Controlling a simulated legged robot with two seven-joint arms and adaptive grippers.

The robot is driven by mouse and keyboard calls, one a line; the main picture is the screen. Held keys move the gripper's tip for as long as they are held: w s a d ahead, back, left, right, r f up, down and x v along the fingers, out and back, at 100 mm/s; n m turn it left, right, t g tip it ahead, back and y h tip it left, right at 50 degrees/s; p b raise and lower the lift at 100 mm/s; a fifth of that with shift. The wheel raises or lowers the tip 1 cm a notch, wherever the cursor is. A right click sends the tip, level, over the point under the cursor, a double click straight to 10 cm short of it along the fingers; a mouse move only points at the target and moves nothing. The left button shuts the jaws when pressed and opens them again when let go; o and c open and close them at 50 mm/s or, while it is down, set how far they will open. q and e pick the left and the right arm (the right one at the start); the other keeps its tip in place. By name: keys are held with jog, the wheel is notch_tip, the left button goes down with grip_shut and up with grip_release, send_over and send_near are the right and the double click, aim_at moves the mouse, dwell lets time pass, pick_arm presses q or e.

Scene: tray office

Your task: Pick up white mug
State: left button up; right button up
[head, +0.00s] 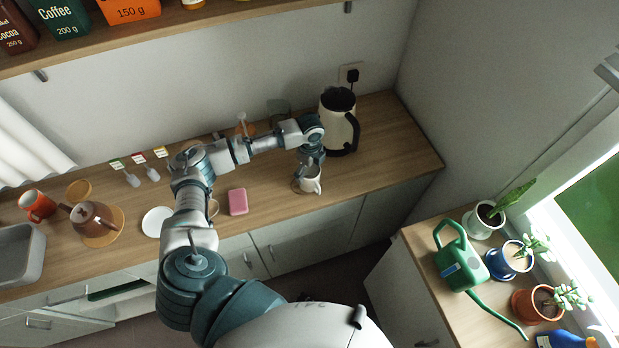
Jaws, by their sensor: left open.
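The white mug (312,184) stands on the wooden counter, just in front and left of the kettle. My left gripper (309,170) is directly over the mug, pointing down, with its fingers at the mug's rim. The gripper is open, and it hides part of the mug's upper side. I cannot tell whether a finger reaches inside the mug. My right gripper is not in view.
A cream and black kettle (340,122) stands close behind the mug. A brown teapot (92,219) and an orange mug (37,206) are farther left. The counter (400,152) is clear at right.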

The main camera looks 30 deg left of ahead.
aim_at(310, 175)
pick_arm(q)
notch_tip(310, 175, down, 3)
jog(key=shift+s+a+r, duration=0.1)
jog(key=shift+f, duration=0.55)
jog(key=shift+d, duration=0.2)
jog(key=c, duration=0.4)
jog(key=shift+r, duration=0.1)
jog(key=c, duration=1.1)
jog(key=shift+o, duration=0.2)
